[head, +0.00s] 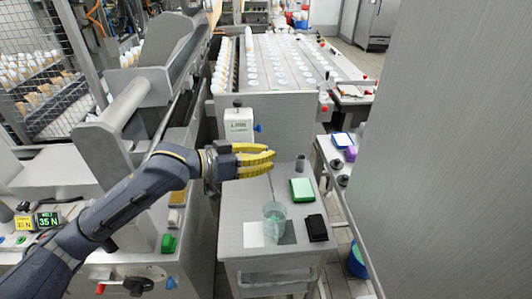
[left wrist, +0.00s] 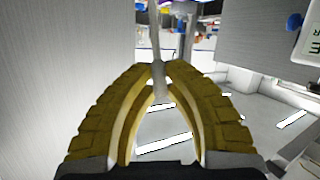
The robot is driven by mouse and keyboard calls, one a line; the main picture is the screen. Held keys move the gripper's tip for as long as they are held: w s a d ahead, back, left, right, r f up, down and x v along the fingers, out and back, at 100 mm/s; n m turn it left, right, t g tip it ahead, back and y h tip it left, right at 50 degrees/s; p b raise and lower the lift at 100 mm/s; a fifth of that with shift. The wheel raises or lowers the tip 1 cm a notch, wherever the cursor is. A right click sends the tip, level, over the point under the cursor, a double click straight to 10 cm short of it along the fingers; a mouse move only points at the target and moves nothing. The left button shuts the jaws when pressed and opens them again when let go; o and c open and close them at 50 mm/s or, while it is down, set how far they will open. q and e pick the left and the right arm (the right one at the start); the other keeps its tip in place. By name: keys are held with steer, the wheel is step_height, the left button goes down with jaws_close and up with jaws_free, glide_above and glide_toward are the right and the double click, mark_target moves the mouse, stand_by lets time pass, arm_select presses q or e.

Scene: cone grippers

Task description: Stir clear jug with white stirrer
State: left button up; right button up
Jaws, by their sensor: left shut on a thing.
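The clear jug (head: 275,212) stands upright on the small grey table, with a greenish tint low in it. My left gripper (head: 270,156) reaches in from the left with yellow ribbed fingers, above and behind the jug and apart from it. In the left wrist view, the fingertips of my left gripper (left wrist: 159,72) close on a thin pale rod, which I take for the white stirrer (left wrist: 158,82). In the head view the stirrer is hardly visible behind the fingers. My right gripper is in neither view.
The table (head: 235,205) also bears a green block (head: 302,189), a black box (head: 316,228) and a small grey cylinder (head: 300,162). A white machine box (head: 239,124) stands behind my gripper. A large grey panel (head: 440,150) fills the right side.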

arm_select(q)
step_height(320, 180, down, 14)
steer(key=shift+d+f, duration=0.2)
stand_by(1.6)
steer(key=shift+s+f, duration=0.1)
stand_by(0.3)
